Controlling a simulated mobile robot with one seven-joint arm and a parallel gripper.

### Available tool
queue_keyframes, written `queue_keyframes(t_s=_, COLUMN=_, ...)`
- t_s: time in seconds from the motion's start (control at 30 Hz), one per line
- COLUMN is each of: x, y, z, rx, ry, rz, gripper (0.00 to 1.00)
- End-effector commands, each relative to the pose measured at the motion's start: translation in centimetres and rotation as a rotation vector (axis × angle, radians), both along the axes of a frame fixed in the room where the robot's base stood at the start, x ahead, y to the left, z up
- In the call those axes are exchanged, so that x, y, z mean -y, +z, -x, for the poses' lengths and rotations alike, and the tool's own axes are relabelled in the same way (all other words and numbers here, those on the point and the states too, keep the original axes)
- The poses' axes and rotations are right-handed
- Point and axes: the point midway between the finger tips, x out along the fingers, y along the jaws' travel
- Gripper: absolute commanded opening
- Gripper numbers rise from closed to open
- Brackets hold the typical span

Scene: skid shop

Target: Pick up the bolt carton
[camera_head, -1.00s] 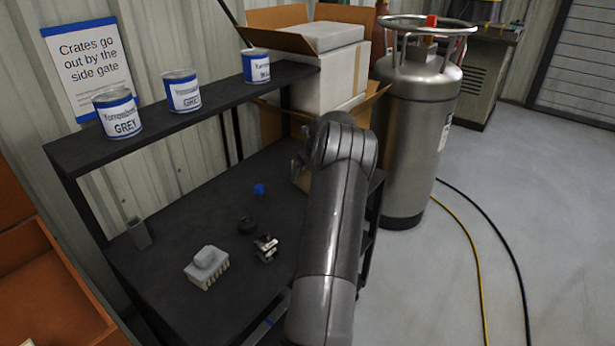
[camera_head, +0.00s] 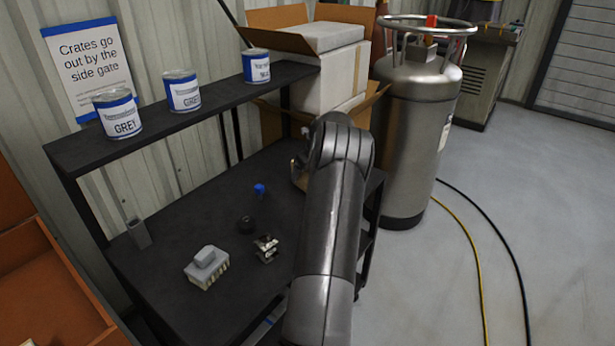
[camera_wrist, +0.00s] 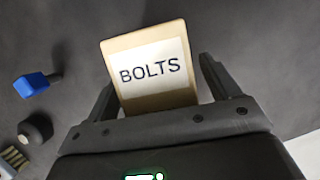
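The bolt carton (camera_wrist: 118,45) is a tan box with a white label reading BOLTS, in the middle of the wrist view. My gripper (camera_wrist: 156,74) is open, with one finger on each side of the carton. A small gap shows between the carton and the right finger; the left finger is close to its side, and I cannot tell if it touches. In the head view only a tan edge of the carton (camera_head: 297,174) shows on the dark bench (camera_head: 200,232), and my arm hides the rest and the gripper.
A blue-headed item (camera_head: 260,189), a black round part (camera_head: 246,224), a metal part (camera_head: 265,249) and a grey brush-like block (camera_head: 206,267) lie left of my arm. Paint cans (camera_head: 184,91) stand on the shelf above. A steel tank (camera_head: 412,140) stands right of the bench.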

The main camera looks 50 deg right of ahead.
Motion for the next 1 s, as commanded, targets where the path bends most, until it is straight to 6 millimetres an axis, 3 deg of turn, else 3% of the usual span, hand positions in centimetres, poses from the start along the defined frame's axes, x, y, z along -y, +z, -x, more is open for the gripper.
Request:
queue_keyframes(t_s=0.73, x=0.02, y=0.02, z=0.01, rx=0.000, ry=0.000, rz=0.000, gripper=0.20)
queue_keyframes(t_s=1.0, x=0.06, y=0.16, z=-0.02, rx=0.002, ry=0.000, rz=0.001, gripper=0.19)
